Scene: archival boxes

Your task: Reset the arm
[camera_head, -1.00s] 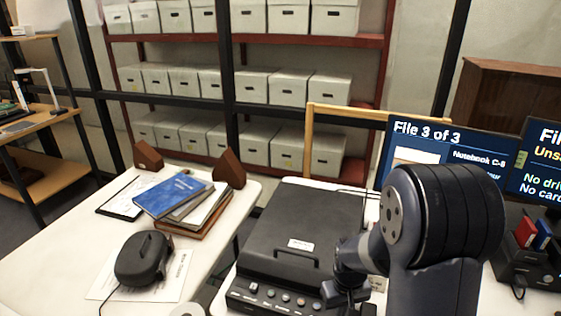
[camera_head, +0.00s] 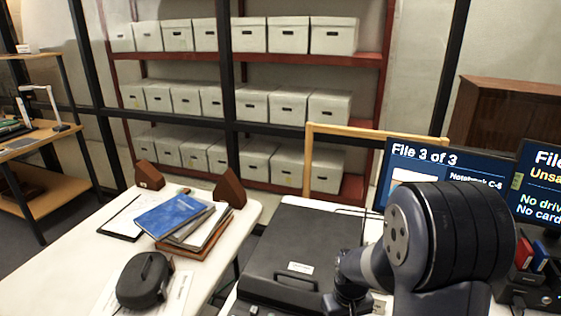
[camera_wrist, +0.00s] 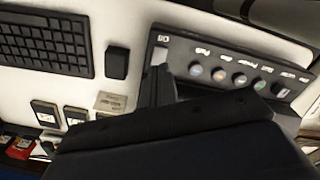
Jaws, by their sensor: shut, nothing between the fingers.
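My arm rises at the lower right of the head view, in front of the black flatbed scanner and the monitor. My gripper (camera_wrist: 160,82) shows in the wrist view as dark fingers close together, with nothing between them. It points toward the white desk beside the scanner's button panel (camera_wrist: 235,80). In the head view the gripper's tips are not clearly visible. The scanner (camera_head: 305,250) has its lid down.
A monitor (camera_head: 450,165) reads "File 3 of 3". Blue and other notebooks (camera_head: 172,218) lie on the left table near brown wedges (camera_head: 229,188). A keyboard (camera_wrist: 45,42) and small cards (camera_wrist: 75,115) lie near my gripper. Shelved boxes (camera_head: 268,105) stand behind.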

